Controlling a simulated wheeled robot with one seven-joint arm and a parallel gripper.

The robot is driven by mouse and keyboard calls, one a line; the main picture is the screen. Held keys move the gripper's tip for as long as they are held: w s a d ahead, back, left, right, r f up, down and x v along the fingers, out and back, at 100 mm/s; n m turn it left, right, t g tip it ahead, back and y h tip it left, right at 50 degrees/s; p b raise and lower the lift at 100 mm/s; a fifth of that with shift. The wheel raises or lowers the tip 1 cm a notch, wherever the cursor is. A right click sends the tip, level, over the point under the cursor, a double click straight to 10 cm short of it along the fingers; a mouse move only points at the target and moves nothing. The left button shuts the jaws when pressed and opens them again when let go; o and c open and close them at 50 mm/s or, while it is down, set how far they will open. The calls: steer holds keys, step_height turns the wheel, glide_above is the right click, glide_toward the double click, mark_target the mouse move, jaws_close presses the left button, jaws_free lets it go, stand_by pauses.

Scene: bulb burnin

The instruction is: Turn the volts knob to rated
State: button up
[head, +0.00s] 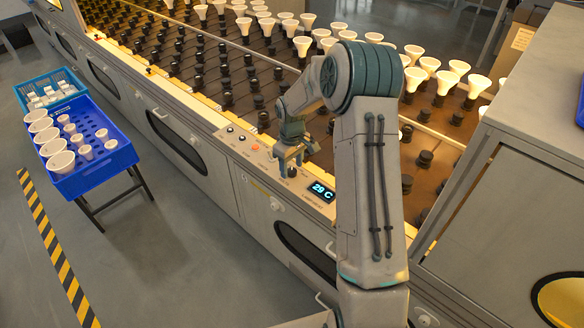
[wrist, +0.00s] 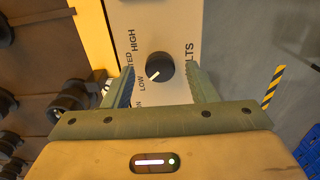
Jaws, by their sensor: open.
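The volts knob (wrist: 159,66) is a round black dial on a pale panel in the wrist view. Its white mark points to the lower left, toward the word LOW. HIGH and the end of a word reading "TED" are printed further up on its left, and "LTS" on its right. My gripper (wrist: 161,76) is open, with one green finger on each side of the knob and a gap to both. The left finger partly covers the labels. In the head view my gripper (head: 287,164) is over the machine's control panel (head: 240,146), hiding the knob there.
A display (head: 322,191) reading 29 C sits right of my gripper. An orange button (head: 255,147) and small black knobs (head: 241,137) are on its left. Rows of sockets and white bulbs (head: 303,46) lie behind. A blue crate of bulbs (head: 112,164) stands at left beyond open floor.

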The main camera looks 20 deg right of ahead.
steer(key=shift+f, duration=0.6)
steer(key=c, duration=1)
steer(key=shift+m, duration=0.3)
steer(key=m+b, duration=0.1)
steer(key=m, duration=0.2)
steer(key=shift+m+b, duration=0.55)
steer(key=shift+m, duration=1.45)
